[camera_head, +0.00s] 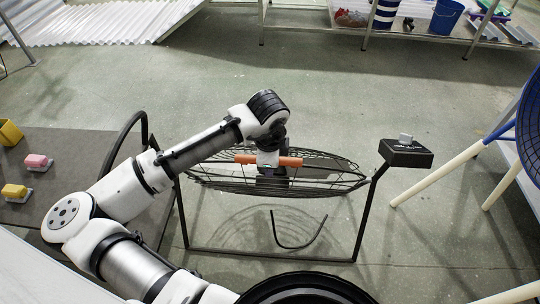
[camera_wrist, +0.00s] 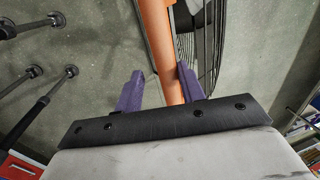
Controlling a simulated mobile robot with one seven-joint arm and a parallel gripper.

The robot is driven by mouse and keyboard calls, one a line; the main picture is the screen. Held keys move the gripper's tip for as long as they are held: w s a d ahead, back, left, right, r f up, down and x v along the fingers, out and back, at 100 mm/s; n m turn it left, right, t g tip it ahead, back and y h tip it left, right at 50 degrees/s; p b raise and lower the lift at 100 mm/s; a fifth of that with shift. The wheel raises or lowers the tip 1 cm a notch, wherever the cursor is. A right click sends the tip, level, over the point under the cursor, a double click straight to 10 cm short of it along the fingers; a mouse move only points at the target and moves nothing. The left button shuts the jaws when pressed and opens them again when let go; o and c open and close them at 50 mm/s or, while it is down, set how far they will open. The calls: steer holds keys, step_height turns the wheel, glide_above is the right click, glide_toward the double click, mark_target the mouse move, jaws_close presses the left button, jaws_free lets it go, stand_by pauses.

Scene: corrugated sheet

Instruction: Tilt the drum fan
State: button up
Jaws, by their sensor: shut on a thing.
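The drum fan (camera_head: 325,179) is a black wire cage in the middle of the head view, lying nearly flat between the uprights of its black tube stand (camera_head: 367,215). An orange bar (camera_head: 291,162) runs across the cage's upper side. My gripper (camera_head: 268,166) reaches down to this bar from above. In the wrist view, the two purple fingers of my gripper (camera_wrist: 160,88) are on either side of the orange bar (camera_wrist: 158,35), shut on it. Part of the fan cage (camera_wrist: 208,40) shows to the right of the bar. My wrist hides the middle of the bar in the head view.
A dark box with a pale knob (camera_head: 407,152) tops the stand's right upright. A blue item on pale legs (camera_head: 440,175) stands at the right. A dark surface with small yellow and pink items (camera_head: 75,150) is at the left. Open floor (camera_head: 300,75) lies behind the fan.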

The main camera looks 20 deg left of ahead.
steer(key=shift+o, duration=1.2)
steer(key=shift+s+f, duration=0.15)
steer(key=shift+r, duration=0.3)
steer(key=v, duration=1.3)
steer(key=shift+r, duration=0.25)
steer(key=shift+w+d, duration=0.1)
steer(key=shift+w, duration=0.1)
